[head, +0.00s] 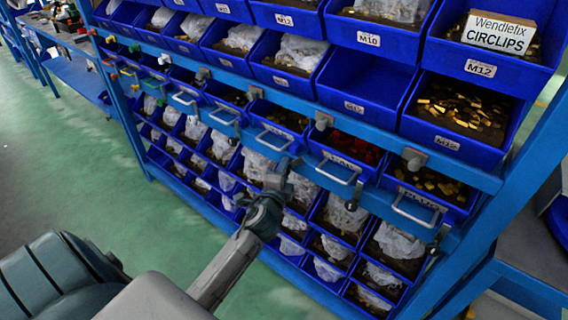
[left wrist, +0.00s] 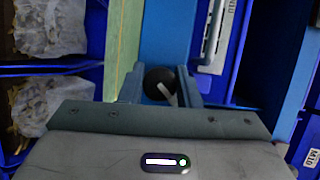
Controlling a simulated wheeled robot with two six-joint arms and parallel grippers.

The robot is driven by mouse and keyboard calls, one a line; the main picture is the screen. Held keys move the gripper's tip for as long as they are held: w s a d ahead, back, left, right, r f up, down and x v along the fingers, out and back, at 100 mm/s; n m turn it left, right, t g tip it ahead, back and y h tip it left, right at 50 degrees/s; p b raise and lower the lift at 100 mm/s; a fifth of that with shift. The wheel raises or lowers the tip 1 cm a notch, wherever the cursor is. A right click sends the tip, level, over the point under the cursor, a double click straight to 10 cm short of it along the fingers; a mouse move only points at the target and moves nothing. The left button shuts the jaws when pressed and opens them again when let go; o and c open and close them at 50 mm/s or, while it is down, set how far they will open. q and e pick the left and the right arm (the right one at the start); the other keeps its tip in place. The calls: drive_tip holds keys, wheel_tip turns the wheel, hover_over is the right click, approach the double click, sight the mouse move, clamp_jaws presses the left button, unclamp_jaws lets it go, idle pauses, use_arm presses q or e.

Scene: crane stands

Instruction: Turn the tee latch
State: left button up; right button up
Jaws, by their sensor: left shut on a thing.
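My left gripper (head: 287,168) reaches up from the lower left to the front of the blue bin rack. In the left wrist view, the gripper's two fingers (left wrist: 160,88) stand on either side of a dark round knob with a light grey bar, which I take to be the tee latch (left wrist: 157,80). The fingers are shut on it. How far the latch is turned is hard to tell. In the head view the gripper hides the latch. My right gripper is not in view.
The blue rack (head: 470,178) holds rows of blue bins with bagged and loose parts. Metal drawer handles (head: 340,172) and grey knobs (head: 415,158) stick out near the gripper. Green floor (head: 60,170) is clear at the left.

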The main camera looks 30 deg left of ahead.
use_arm(q)
drive_tip(key=shift+r+n+g+p, duration=0.15)
drive_tip(key=shift+n+g+p, duration=0.25)
drive_tip(key=shift+n+p, duration=0.5)
drive_tip(key=n+g+h+p, duration=0.1)
drive_tip(key=n+p, duration=0.1)
drive_tip(key=p, duration=0.2)
drive_tip(key=shift+n+h, duration=0.3)
drive_tip(key=shift+n, duration=0.1)
drive_tip(key=shift+f+n+p, duration=0.2)
drive_tip(key=shift+n+p, duration=0.4)
drive_tip(key=shift+p, duration=0.2)
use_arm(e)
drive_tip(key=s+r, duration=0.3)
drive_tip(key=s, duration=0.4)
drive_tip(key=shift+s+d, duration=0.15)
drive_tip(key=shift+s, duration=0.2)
use_arm(q)
drive_tip(key=shift+h, duration=0.3)
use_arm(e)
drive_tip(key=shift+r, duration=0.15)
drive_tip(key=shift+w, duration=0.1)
use_arm(q)
drive_tip(key=o, duration=1)
drive_tip(key=shift+s, duration=0.1)
